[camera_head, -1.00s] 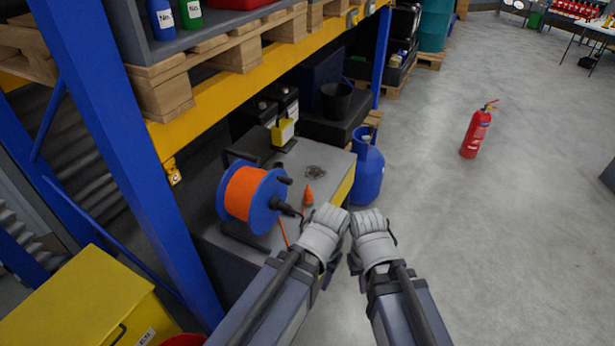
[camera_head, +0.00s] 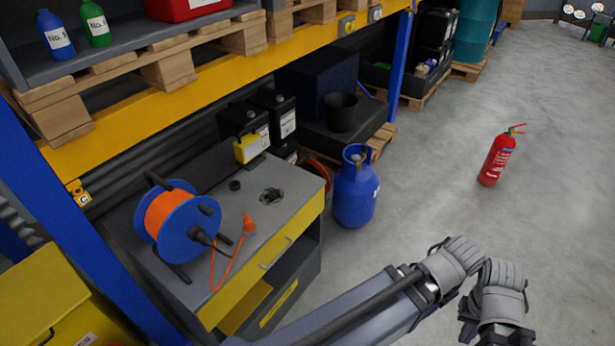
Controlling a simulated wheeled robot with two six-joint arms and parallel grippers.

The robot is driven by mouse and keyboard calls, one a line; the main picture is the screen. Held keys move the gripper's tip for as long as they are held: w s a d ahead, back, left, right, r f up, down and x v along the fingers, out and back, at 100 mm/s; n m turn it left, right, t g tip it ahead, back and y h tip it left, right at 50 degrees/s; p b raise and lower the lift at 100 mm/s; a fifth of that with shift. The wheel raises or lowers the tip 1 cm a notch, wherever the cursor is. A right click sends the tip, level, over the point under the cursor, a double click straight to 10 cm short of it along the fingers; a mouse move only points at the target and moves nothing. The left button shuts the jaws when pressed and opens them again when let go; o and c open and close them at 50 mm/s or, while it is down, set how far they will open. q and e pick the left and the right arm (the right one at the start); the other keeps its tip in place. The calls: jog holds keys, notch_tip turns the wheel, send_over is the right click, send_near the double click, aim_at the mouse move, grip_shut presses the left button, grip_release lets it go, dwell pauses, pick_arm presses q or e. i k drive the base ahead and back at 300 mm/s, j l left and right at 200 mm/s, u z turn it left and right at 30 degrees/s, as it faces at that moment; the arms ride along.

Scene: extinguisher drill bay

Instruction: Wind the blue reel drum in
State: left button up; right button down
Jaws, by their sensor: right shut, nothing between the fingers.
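The blue reel drum (camera_head: 190,236) stands upright on the left part of a grey bench top (camera_head: 290,181), wound with orange cable (camera_head: 160,212). A dark handle knob (camera_head: 205,210) sticks out from its face. A length of orange cable runs from the drum to an orange cone-shaped end (camera_head: 249,223) on the bench top. My left gripper (camera_head: 463,258) and right gripper (camera_head: 503,285) are side by side over the floor, to the right of the bench and well apart from the drum. The right one is shut and empty. The left one's fingertips are turned away, so its opening is unclear.
A blue gas cylinder (camera_head: 355,188) stands on the floor at the bench's right end. A red extinguisher (camera_head: 497,158) stands alone further right. Shelving with a blue post (camera_head: 82,262) borders the left, beside a yellow box (camera_head: 35,300). Open floor lies to the right.

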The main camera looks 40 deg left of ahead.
aim_at(164, 218)
jog(key=i+l, duration=0.15)
jog(key=i, duration=0.35)
jog(key=i+l, duration=0.15)
jog(key=i, duration=0.4)
jog(key=i+u, duration=0.5)
jog(key=i+l+u, duration=0.15)
jog(key=u, duration=0.35)
jog(key=i+u, duration=0.15)
jog(key=u, duration=0.25)
jog(key=i+l+u, duration=0.15)
jog(key=u, duration=0.25)
jog(key=i+l+u, duration=0.15)
jog(key=u, duration=0.25)
jog(key=i+l+u, duration=0.1)
jog(key=u, duration=0.3)
jog(key=i+l+u, duration=0.1)
jog(key=l+u, duration=0.3)
jog(key=i+l+u, duration=0.15)
jog(key=u, duration=0.25)
jog(key=i+l+u, duration=0.1)
jog(key=l+u, duration=0.15)
jog(key=u, duration=0.15)
jog(key=i+l+u, duration=0.1)
jog(key=l+u, duration=0.15)
jog(key=u, duration=0.2)
jog(key=l+u, duration=0.25)
jog(key=u, duration=0.15)
jog(key=l+u, duration=0.3)
jog(key=l, duration=0.2)
